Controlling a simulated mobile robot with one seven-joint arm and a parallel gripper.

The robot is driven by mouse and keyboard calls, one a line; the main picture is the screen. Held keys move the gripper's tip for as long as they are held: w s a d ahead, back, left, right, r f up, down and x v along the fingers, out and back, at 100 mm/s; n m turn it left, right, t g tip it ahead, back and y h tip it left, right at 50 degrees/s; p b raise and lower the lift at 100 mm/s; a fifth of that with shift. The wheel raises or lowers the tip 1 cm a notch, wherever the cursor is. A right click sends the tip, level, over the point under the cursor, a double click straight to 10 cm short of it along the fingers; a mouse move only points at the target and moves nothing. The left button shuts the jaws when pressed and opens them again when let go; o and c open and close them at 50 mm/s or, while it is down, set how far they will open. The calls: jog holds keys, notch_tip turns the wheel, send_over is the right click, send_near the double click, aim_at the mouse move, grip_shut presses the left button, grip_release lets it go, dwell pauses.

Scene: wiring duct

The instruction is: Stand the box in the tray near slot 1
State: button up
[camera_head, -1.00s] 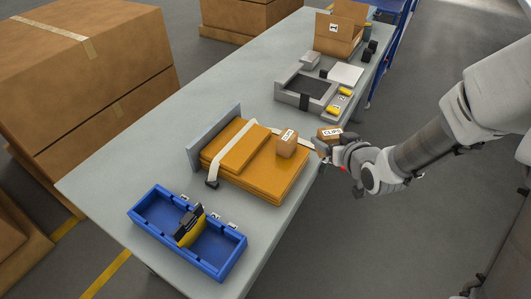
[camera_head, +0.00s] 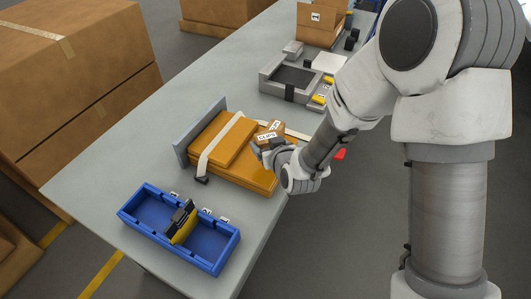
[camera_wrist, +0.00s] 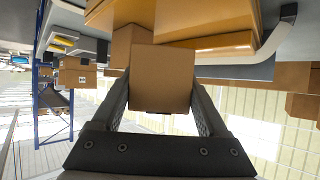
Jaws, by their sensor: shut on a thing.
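My gripper (camera_head: 272,152) is shut on a small brown cardboard box (camera_head: 267,141) with a white label. In the wrist view the box (camera_wrist: 163,78) sits between both fingers. It is held above the near right part of the orange stack, in front of a second similar box (camera_head: 276,126), which it partly hides. The blue tray (camera_head: 213,262) lies at the table's near end, left of and below my gripper. A yellow and black object (camera_head: 181,223) stands in it near the middle. Small white tags sit on the tray's far rim; their numbers are too small to read surely.
The orange stack (camera_head: 240,178) with a pale strap and a grey upright plate (camera_head: 199,131) lies between gripper and tray's far side. A grey tray (camera_head: 290,79) and an open carton (camera_head: 318,24) stand farther back. The table's left part is clear.

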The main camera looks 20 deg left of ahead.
jog(key=shift+a+f, duration=0.2)
jog(key=shift+f, duration=1.9)
jog(key=shift+f, duration=0.25)
jog(key=o, duration=1.3)
jog(key=shift+r, duration=0.1)
jog(key=shift+c, duration=0.2)
